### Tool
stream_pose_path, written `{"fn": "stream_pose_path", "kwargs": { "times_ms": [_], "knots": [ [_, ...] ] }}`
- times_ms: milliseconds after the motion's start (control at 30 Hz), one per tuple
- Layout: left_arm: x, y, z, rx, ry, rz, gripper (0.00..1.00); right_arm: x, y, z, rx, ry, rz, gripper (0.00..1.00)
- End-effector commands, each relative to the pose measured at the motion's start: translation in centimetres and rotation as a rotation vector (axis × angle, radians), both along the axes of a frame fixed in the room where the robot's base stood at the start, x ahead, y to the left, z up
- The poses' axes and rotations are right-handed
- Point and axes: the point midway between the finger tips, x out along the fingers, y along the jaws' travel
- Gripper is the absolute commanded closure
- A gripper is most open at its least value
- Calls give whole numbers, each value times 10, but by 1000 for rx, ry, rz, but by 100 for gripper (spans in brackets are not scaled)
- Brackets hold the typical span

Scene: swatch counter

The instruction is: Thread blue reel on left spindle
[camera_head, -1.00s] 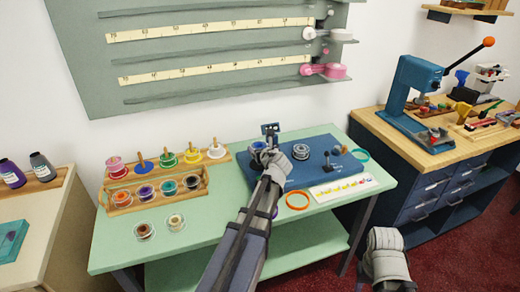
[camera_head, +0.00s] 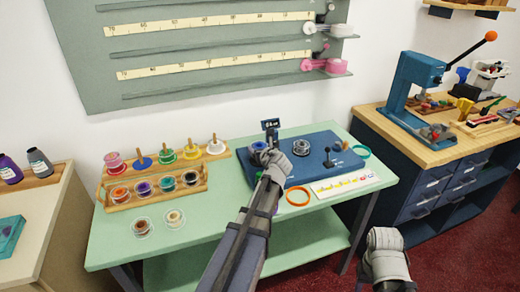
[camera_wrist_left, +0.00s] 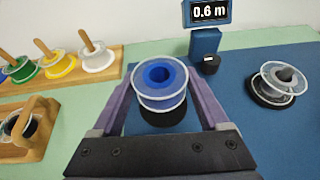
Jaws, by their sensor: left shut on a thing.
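The blue reel (camera_wrist_left: 160,78), with clear flanges and a blue core, sits between the fingers of my left gripper (camera_wrist_left: 162,95), which is shut on it. In the head view, the reel (camera_head: 258,146) is at the left part of the blue winder base (camera_head: 315,176). A round black disc (camera_wrist_left: 164,116), seemingly the left spindle's base, shows just below the reel in the left wrist view. The spindle's post is hidden, so I cannot tell whether it is inside the reel's hole. The right spindle carries a clear reel with a grey core (camera_wrist_left: 284,76).
A display (camera_wrist_left: 208,11) reading 0.6 m stands behind the reel. A wooden rack (camera_head: 155,195) with several coloured reels is at the left. Two loose reels (camera_head: 142,228) lie in front of it.

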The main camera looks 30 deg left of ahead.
Motion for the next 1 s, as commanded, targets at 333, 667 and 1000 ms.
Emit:
{"fn": "stream_pose_path", "kwargs": {
  "times_ms": [333,667,1000],
  "knots": [
    [0,0,-5,0,0,0,76,0,0,-5,0,0,0,50],
    [0,0,-5,0,0,0,0,0,0,-5,0,0,0,50],
    [0,0,-5,0,0,0,0,0,0,-5,0,0,0,50]
  ]
}}
